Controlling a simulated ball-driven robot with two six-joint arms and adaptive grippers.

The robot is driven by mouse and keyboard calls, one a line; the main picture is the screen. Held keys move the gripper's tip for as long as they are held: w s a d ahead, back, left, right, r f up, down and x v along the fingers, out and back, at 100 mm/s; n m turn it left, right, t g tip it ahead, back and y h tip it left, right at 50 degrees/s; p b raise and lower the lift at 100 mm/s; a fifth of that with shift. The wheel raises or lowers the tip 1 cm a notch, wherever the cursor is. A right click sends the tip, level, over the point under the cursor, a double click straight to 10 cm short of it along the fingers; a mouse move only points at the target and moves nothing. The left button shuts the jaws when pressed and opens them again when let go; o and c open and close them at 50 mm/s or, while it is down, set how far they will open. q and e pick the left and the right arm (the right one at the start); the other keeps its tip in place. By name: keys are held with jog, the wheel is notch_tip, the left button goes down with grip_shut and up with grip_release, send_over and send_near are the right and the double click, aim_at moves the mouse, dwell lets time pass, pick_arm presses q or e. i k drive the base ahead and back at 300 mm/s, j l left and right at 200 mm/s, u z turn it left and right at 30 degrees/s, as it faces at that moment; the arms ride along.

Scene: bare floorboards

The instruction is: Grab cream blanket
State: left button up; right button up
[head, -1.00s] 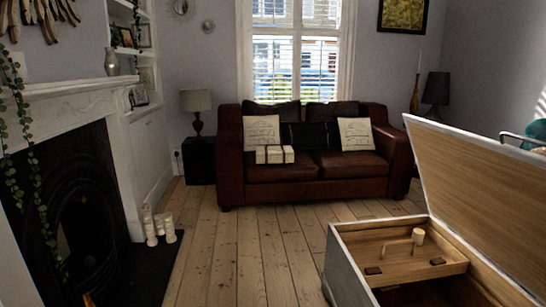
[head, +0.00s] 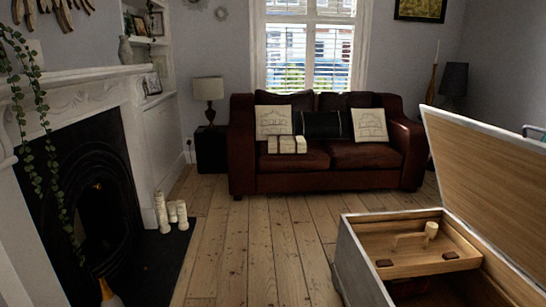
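A cream bundle with dark bands (head: 287,145), which looks like the folded cream blanket, lies on the front of the seat of the dark red leather sofa (head: 320,182). It is at the left half of the seat, in front of the cushions. It is small and far off in the head view, across the floor. Neither of my grippers shows in the head view.
An open wooden chest (head: 365,265) with a raised lid (head: 490,190) stands at the front right. A fireplace (head: 85,200) and cream candles (head: 170,212) are at the left. Bare floorboards (head: 235,245) lie clear up to the sofa.

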aim_at(293, 144)
jog(key=i, duration=4.4)
jog(key=i+u, duration=0.2)
jog(key=i, duration=0.3)
jog(key=i+l+u, duration=0.2)
jog(key=i, duration=0.3)
jog(key=i+l+u, duration=0.15)
jog(key=i, duration=0.35)
jog(key=l, duration=0.05)
